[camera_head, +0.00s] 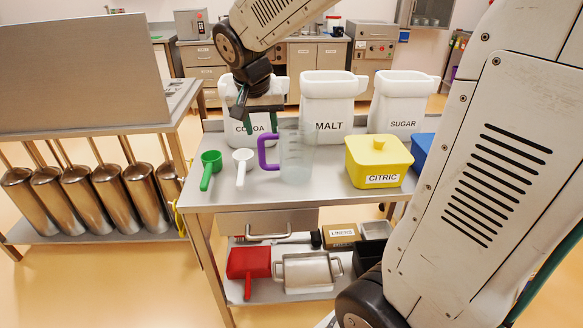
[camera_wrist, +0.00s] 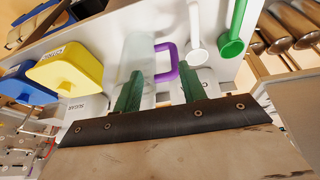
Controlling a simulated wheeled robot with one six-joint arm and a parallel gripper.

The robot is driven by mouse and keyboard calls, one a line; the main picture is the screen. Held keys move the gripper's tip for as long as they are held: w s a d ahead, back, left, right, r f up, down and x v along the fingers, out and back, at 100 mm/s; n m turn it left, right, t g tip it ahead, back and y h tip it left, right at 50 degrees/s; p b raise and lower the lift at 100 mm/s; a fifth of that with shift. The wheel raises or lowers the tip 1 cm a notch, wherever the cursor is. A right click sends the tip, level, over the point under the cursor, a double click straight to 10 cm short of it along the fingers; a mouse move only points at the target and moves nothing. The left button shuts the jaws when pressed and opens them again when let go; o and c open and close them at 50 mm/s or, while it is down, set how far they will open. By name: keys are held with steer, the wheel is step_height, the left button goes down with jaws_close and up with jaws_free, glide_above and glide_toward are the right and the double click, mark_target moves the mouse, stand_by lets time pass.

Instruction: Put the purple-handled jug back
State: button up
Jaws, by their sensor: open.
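The clear jug (camera_head: 298,158) with a purple handle (camera_head: 264,152) stands upright on the steel table (camera_head: 330,186). Its handle points left in the head view. In the wrist view the jug (camera_wrist: 140,50) and handle (camera_wrist: 170,62) show beyond my fingertips. My gripper (camera_head: 258,120) is open and empty, with green fingers pointing down in front of the COCOA bin, up and left of the jug in the head view. In the wrist view, the gap between the fingertips (camera_wrist: 158,85) lines up with the handle side of the jug. No contact shows.
A green scoop (camera_head: 209,165) and a white scoop (camera_head: 243,162) lie left of the jug. The yellow CITRIC tub (camera_head: 378,155) and a blue tub (camera_head: 424,146) stand right. COCOA (camera_head: 240,130), MALT (camera_head: 328,105) and SUGAR (camera_head: 402,100) bins line the back.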

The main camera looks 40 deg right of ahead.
steer(key=s+a+n+y, duration=0.1)
steer(key=s+a+n, duration=0.2)
steer(key=s, duration=0.9)
steer(key=s+a+n+g+y, duration=0.1)
steer(key=s+a+n, duration=0.3)
steer(key=s, duration=0.8)
steer(key=shift+n+g+y, duration=0.3)
steer(key=shift+y, duration=0.1)
steer(key=shift+c, duration=0.5)
steer(key=shift+s, duration=0.15)
